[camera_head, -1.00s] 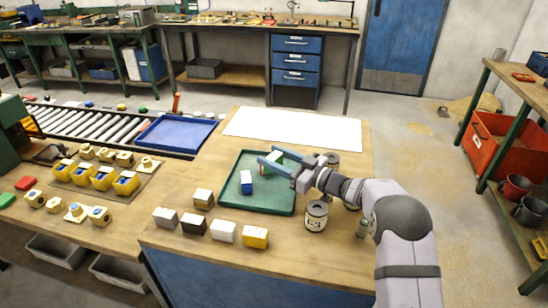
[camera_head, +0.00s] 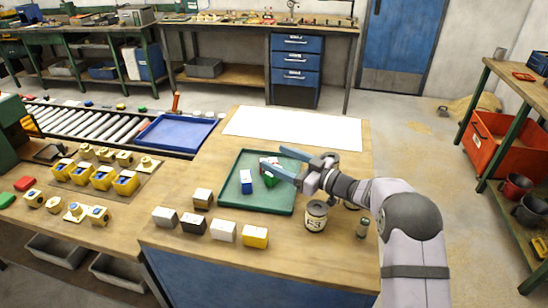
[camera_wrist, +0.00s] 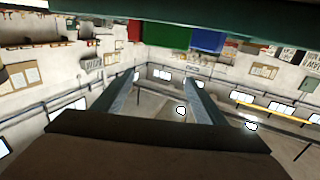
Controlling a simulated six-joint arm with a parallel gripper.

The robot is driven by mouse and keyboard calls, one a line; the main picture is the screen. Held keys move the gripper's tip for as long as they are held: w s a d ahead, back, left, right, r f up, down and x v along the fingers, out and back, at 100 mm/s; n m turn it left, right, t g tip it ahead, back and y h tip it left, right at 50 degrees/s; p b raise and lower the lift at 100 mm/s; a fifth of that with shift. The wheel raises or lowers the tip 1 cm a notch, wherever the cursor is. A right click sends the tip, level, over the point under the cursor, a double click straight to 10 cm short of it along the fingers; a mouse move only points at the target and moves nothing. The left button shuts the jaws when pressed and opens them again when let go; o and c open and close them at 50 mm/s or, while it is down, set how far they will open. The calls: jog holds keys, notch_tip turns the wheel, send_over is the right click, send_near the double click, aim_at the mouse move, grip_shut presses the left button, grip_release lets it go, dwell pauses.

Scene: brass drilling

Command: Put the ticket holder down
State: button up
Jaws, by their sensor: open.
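The tickets' holders appear as small coloured blocks in a green tray on the wooden bench: a blue-and-white one (camera_head: 246,183), a green one (camera_head: 270,180) and a red-and-white one (camera_head: 268,161) partly hidden by a finger. I cannot tell which is the named ticket holder. In the wrist view red (camera_wrist: 133,30), green (camera_wrist: 167,36) and blue (camera_wrist: 207,41) blocks show at the top. My gripper (camera_head: 273,155) is open above the tray's right side. The wrist view shows nothing between the fingers (camera_wrist: 160,82).
The green tray (camera_head: 233,198) has bare floor at its front. Cans, one a labelled tin (camera_head: 316,216), stand right of it. Several blocks, including a yellow one (camera_head: 255,237), line the front. A white sheet (camera_head: 292,128) lies behind; a blue tray (camera_head: 175,134) is left.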

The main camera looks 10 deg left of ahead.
notch_tip(320, 180, up, 8)
jog(key=s+d+b, duration=0.1)
jog(key=d, duration=0.1)
jog(key=shift+d+f, duration=0.25)
jog(key=shift+d, duration=0.1)
